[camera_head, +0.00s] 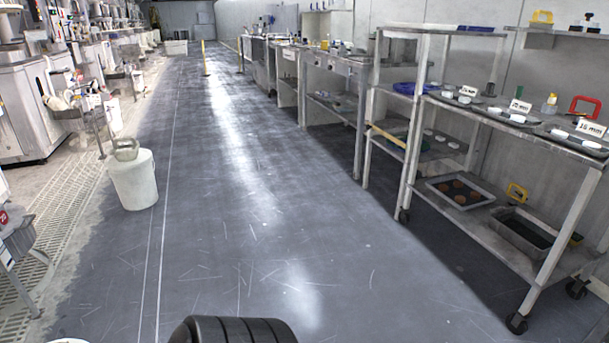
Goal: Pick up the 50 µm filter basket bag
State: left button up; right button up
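I cannot make out a filter basket bag marked 50 µm anywhere in the head view. A white bucket (134,186) stands on the floor at the left, with a pale grey-green handled thing (125,149) at its top. I cannot tell what that thing is. Neither of my grippers shows in the view.
A wheeled steel rack (475,233) at the right holds trays, small white pieces and mm label cards. Benches (333,64) line the right side further back. Machines (27,100) line the left. A wide grey floor aisle (240,200) between them is clear. Yellow posts (205,58) stand far back.

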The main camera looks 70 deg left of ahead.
aim_at(127, 151)
jog(key=u, duration=3.55)
jog(key=i+l, duration=0.35)
jog(key=l, duration=0.15)
jog(key=i+l, duration=0.35)
jog(key=l, duration=0.15)
jog(key=i+l, duration=0.35)
jog(key=l, duration=0.15)
jog(key=i+l, duration=0.2)
jog(key=i, duration=0.35)
jog(key=i+l, duration=0.25)
jog(key=i, duration=0.3)
jog(key=i+l, duration=0.2)
jog(key=i, duration=0.35)
jog(key=i+j, duration=1.3)
jog(key=i+l+u, duration=0.15)
jog(key=u, duration=0.4)
